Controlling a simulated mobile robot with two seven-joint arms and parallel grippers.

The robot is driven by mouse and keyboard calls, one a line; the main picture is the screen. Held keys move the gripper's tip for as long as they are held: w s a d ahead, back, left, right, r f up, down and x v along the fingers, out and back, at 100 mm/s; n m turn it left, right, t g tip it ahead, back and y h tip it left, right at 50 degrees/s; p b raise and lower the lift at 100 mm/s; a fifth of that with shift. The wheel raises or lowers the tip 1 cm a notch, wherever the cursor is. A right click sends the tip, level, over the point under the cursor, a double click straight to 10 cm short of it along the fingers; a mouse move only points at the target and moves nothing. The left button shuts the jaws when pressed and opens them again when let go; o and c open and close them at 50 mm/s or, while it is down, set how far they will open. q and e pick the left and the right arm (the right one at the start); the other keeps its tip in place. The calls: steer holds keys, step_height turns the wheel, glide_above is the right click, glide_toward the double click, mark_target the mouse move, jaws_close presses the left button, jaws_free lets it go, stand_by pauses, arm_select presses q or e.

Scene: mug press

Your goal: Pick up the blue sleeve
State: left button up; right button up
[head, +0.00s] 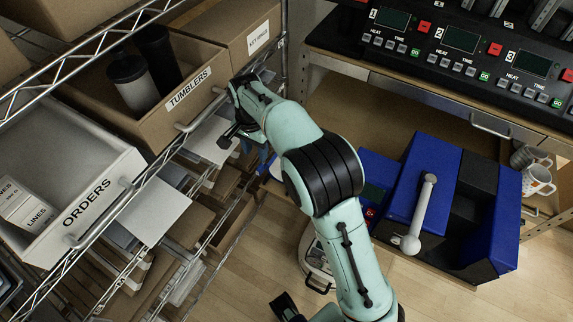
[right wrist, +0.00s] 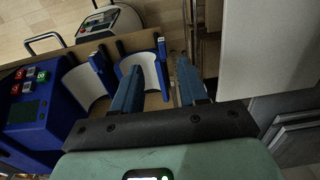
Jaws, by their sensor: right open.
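Two curved sleeves with white inner faces and blue edges show in the right wrist view, a left one (right wrist: 88,82) and a right one (right wrist: 140,66). They are on a brown surface beside a blue machine. My right gripper (right wrist: 163,72) is open, its blue-grey fingers close to the right sleeve's near edge; I cannot tell whether they touch. In the head view my right gripper (head: 240,130) is by the shelf rack, and the sleeves are mostly hidden behind my arm. My left gripper is not clearly seen.
A wire rack on the left holds a tumblers box (head: 190,105) and a white orders bin (head: 120,200). The blue press (head: 410,190) with a white-handled lever stands right of my arm, below a control panel (head: 470,50). Mugs (head: 537,180) stand at far right.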

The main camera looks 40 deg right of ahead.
mark_target(259, 168)
steer(key=f, duration=0.4)
steer(key=f+b, duration=0.1)
steer(key=f, duration=0.4)
steer(key=shift+w+d+f, duration=0.15)
steer(key=shift+w+d, duration=0.05)
jaws_close()
stand_by(1.2)
